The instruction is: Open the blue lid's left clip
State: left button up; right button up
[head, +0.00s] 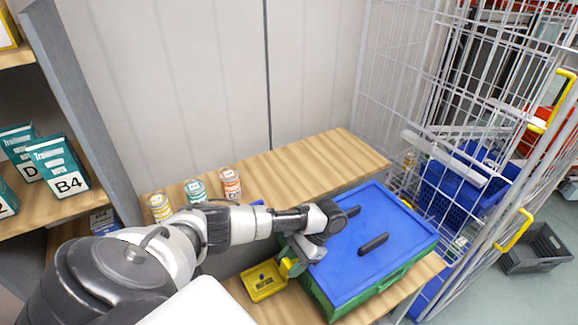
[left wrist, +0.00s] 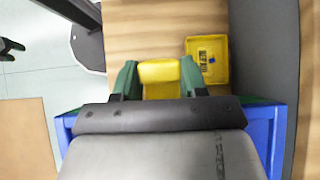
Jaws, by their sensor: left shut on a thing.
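The blue lid (head: 365,235) with black handles lies on the green tote (head: 385,285) on a wooden bench. My left gripper (head: 289,266) reaches down at the lid's left side. In the left wrist view its green fingers (left wrist: 160,80) stand on both sides of the yellow clip (left wrist: 160,71) and are shut on it. In the head view the wrist and fingers hide most of the clip, and I cannot tell its angle. A dark pronged shape (left wrist: 11,47) at the left edge of the wrist view may be my right gripper; it is too small to tell.
A small yellow tray (head: 262,294) lies on the bench just left of the tote, close to my left gripper. Several jars (head: 195,190) stand at the back of the bench. A wire cage cart (head: 430,105) is on the right. Shelves (head: 80,215) stand on the left.

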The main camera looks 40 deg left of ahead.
pick_arm(q)
jog(key=shift+w+d+r+g+y, duration=0.1)
jog(key=shift+w+r+g+y, duration=0.15)
jog(key=shift+g, duration=0.5)
jog(key=shift+w+r+g+y, duration=0.15)
jog(key=shift+w+g, duration=0.1)
jog(key=shift+g, duration=0.8)
jog(key=o, duration=0.9)
jog(key=shift+d, duration=0.1)
